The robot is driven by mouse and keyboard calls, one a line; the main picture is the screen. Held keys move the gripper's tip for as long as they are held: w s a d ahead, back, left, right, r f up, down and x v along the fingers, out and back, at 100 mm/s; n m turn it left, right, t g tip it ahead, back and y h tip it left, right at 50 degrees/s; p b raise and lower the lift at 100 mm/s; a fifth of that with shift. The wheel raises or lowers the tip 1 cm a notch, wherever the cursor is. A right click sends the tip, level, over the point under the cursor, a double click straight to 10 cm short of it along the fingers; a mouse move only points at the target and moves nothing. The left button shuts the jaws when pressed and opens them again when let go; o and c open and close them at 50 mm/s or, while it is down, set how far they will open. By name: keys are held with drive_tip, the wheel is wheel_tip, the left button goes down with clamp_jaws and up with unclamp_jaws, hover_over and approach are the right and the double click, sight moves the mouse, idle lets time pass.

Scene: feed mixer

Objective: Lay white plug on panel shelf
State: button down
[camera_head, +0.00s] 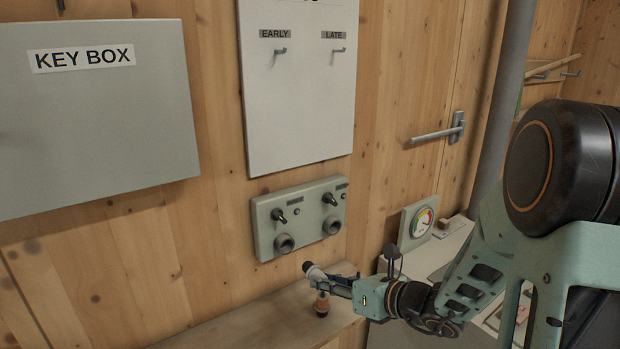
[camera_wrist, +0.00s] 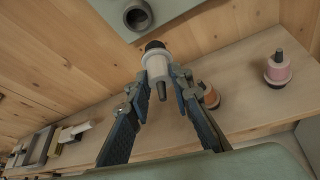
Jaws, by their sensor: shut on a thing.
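My gripper (camera_head: 322,277) is shut on the white plug (camera_head: 314,271), which has a dark end. In the wrist view the white plug (camera_wrist: 158,66) sits between my fingertips (camera_wrist: 158,78), its dark collar away from me and its grey tip towards me. The plug is held above the wooden panel shelf (camera_head: 250,322), just below the grey socket panel (camera_head: 300,215). The shelf also shows in the wrist view (camera_wrist: 240,105). I cannot tell the exact gap between plug and shelf.
An orange-pink plug (camera_head: 322,304) stands on the shelf below my gripper. In the wrist view one pinkish plug (camera_wrist: 209,96) is beside my right finger and another (camera_wrist: 278,70) is further right. Small items (camera_wrist: 60,138) lie at the left. Shelf space left of the gripper looks clear in the head view.

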drive_tip(key=s+d+f+n+g+y, duration=0.1)
drive_tip(key=s+d+f, duration=0.4)
drive_tip(key=d+f, duration=0.4)
wheel_tip(320, 180, down, 3)
drive_tip(key=shift+d+f+n+y+p, duration=0.1)
drive_tip(key=shift+d+n+y+p, duration=0.2)
drive_tip(key=shift+p, duration=0.05)
drive_tip(key=shift+a, duration=0.1)
